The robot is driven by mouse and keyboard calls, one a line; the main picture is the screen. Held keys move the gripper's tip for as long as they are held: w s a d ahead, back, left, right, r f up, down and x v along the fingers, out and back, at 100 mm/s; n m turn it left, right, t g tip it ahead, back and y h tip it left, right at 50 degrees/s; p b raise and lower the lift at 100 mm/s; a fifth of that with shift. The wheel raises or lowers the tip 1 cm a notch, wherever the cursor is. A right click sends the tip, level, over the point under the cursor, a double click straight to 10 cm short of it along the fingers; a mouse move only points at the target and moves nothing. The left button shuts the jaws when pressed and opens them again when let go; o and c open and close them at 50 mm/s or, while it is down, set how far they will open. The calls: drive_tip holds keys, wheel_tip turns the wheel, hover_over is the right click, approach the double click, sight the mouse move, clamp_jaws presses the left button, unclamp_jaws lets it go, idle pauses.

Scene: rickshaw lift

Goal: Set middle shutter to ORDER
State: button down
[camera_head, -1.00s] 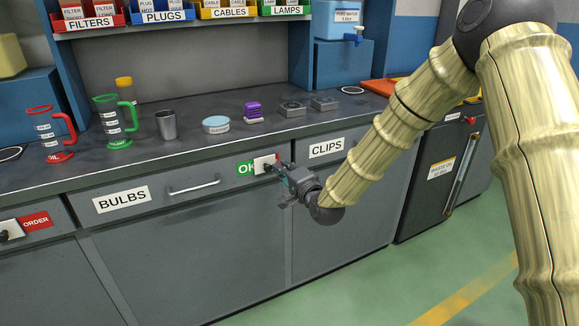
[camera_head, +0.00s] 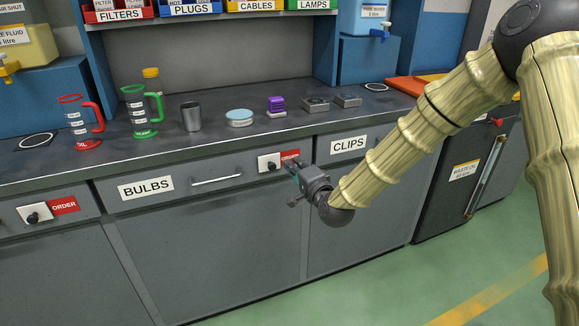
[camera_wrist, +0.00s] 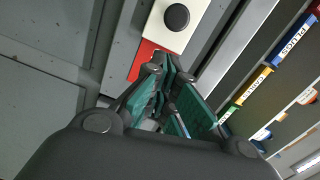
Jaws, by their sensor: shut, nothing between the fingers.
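The middle shutter (camera_head: 264,167) is a white plate with a black knob on the BULBS drawer front. It sits at the left of its slot, and a red field (camera_head: 290,155) shows to its right. My gripper (camera_head: 291,166) is just right of the knob and partly hides the red field, whose lettering I cannot read. In the wrist view the shutter (camera_wrist: 158,31) and its knob are beyond the fingertips, with the red field (camera_wrist: 146,60) near them. My gripper (camera_wrist: 163,72) is shut and empty, apart from the knob.
Another shutter (camera_head: 35,213) at the left shows red ORDER beside it. A drawer handle (camera_head: 216,180) lies left of the middle shutter. The floor in front is clear.

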drive_tip(key=d+v, duration=0.1)
drive_tip(key=v, duration=0.9)
drive_tip(key=shift+w+d+p, duration=0.2)
drive_tip(key=shift+d+p, duration=0.1)
drive_tip(key=shift+d, duration=0.05)
drive_tip(key=shift+r, duration=0.15)
drive_tip(key=s+d+f+n+g+h, duration=0.1)
drive_tip(key=s+d+f+n+g, duration=0.15)
drive_tip(key=s+f, duration=0.55)
drive_tip(key=s+d+f+n+g+h, duration=0.1)
drive_tip(key=s+f+g+h, duration=0.2)
drive_tip(key=f, duration=0.8)
drive_tip(key=s+d+f+n+g, duration=0.2)
drive_tip(key=s+f+g, duration=0.1)
drive_tip(key=s+f, duration=0.55)
drive_tip(key=s+d+f+n+g+h, duration=0.1)
drive_tip(key=s+d+f+n+g, duration=0.2)
drive_tip(key=s+f, duration=0.65)
drive_tip(key=s+d+f+n+g+h, duration=0.15)
drive_tip(key=s+d, duration=0.25)
drive_tip(key=s, duration=0.4)
drive_tip(key=s+d+f+n+g+h, duration=0.1)
drive_tip(key=s+d+f+g, duration=0.25)
drive_tip(key=s, duration=0.45)
wheel_tip(320, 180, up, 17)
drive_tip(key=p, duration=1.7)
drive_tip(key=shift+d+m+t, duration=0.2)
drive_tip(key=shift+m+t, duration=0.1)
drive_tip(key=shift+t, duration=0.05)
